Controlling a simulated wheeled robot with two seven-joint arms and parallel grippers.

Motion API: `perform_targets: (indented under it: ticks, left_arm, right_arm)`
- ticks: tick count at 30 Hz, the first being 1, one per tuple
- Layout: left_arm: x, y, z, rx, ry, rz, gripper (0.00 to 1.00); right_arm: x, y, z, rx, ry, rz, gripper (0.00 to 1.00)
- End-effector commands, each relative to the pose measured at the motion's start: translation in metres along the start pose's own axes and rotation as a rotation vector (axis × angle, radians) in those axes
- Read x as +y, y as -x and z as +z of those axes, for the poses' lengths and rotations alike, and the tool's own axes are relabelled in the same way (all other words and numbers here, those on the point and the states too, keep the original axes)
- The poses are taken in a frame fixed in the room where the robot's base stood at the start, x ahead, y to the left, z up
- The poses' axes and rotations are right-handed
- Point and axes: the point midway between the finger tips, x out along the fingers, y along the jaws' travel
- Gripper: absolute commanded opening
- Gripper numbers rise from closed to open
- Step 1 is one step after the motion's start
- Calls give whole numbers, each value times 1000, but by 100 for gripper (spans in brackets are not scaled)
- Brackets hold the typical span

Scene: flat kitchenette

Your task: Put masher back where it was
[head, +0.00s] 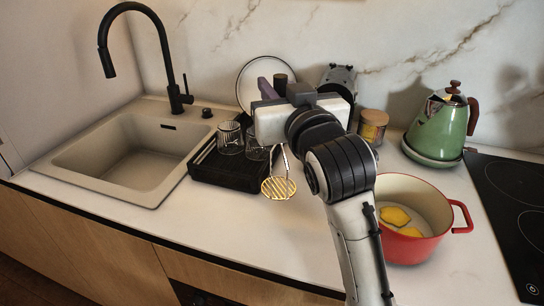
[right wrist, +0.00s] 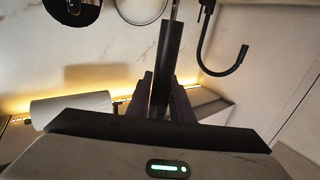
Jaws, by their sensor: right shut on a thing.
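The masher has a gold slotted head (head: 278,187), a thin metal shaft and a black handle. My right gripper (head: 274,88) is shut on the black handle, which also shows between the dark fingers in the right wrist view (right wrist: 165,70). The masher is roughly upright, head down, beside the right edge of the black drying rack (head: 228,173) in the head view. I cannot tell whether its head touches the counter. My gripper body hides part of the handle and shaft. My left gripper is not in view.
Glasses (head: 230,138) stand on the rack. The sink (head: 125,160) and black tap (head: 160,45) are left. A red pot (head: 412,245) with yellow pieces, a green kettle (head: 440,125) and a jar (head: 373,127) are right. The front counter (head: 235,225) is clear.

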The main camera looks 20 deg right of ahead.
Motion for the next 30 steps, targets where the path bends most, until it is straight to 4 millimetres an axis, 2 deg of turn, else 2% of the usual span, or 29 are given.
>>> perform_targets:
  ticks: [1,3,8,15,28,29,30]
  left_arm:
    - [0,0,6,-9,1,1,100]
    - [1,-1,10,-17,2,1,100]
    - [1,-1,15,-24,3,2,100]
    - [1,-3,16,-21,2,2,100]
    - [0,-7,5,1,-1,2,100]
    - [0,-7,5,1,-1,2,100]
    - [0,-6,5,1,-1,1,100]
  right_arm:
    - [0,0,14,-5,1,0,0]
    - [0,0,25,-3,1,0,0]
    - [0,0,39,0,0,1,0]
    - [0,0,72,-1,1,0,0]
    - [0,0,78,2,-1,0,0]
    - [0,0,78,0,-1,0,25]
    - [0,0,78,0,-1,0,32]
